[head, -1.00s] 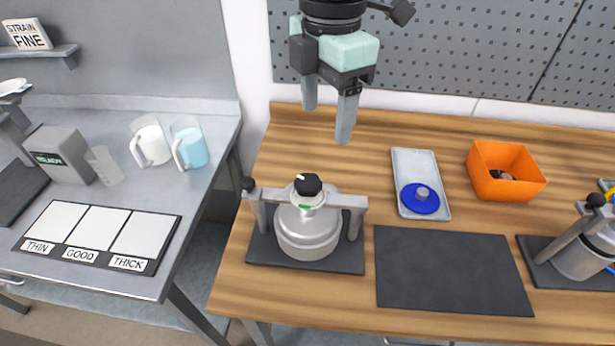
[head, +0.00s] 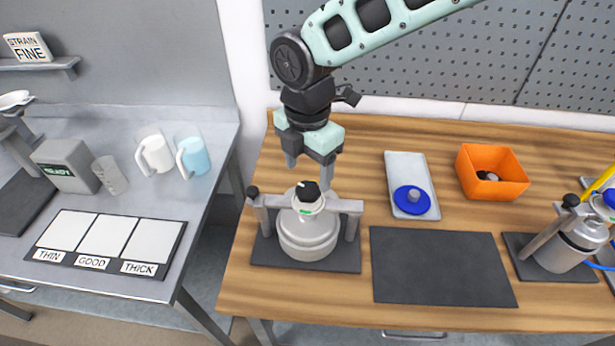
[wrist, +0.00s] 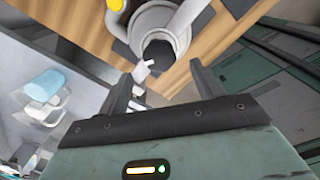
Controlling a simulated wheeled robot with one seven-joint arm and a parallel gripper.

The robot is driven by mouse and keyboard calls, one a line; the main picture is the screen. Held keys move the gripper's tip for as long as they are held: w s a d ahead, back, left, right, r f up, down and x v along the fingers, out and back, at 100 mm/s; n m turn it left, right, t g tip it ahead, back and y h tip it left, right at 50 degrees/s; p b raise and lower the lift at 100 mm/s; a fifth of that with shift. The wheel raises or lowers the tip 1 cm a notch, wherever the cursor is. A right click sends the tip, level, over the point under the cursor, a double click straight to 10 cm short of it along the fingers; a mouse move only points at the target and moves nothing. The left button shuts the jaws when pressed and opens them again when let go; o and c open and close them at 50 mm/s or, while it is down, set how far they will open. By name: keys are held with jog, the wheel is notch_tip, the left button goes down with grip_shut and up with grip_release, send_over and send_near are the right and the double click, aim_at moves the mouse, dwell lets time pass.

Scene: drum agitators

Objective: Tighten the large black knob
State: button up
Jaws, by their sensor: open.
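The large black knob (head: 308,191) with a white mark sits on top of the silver lidded drum (head: 308,235), at the middle of a grey crossbar. A small green mark shows just below the knob. My gripper (head: 309,173) is open and empty, pointing down just above and behind the knob in the head view. In the wrist view the knob (wrist: 157,53) shows beyond the fingertips, roughly between the two fingers (wrist: 162,82). I see no contact between the fingers and the knob.
A black ball-ended lever (head: 253,191) stands at the crossbar's left end. To the right are a tray (head: 402,165) with a blue disc, an orange bin (head: 509,172), a bare dark mat (head: 440,270) and a second drum (head: 565,248). A pegboard wall stands behind.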

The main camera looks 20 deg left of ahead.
aim_at(307, 189)
jog(key=shift+f+p, duration=0.55)
jog(key=shift+f, duration=1.9)
jog(key=c, duration=1)
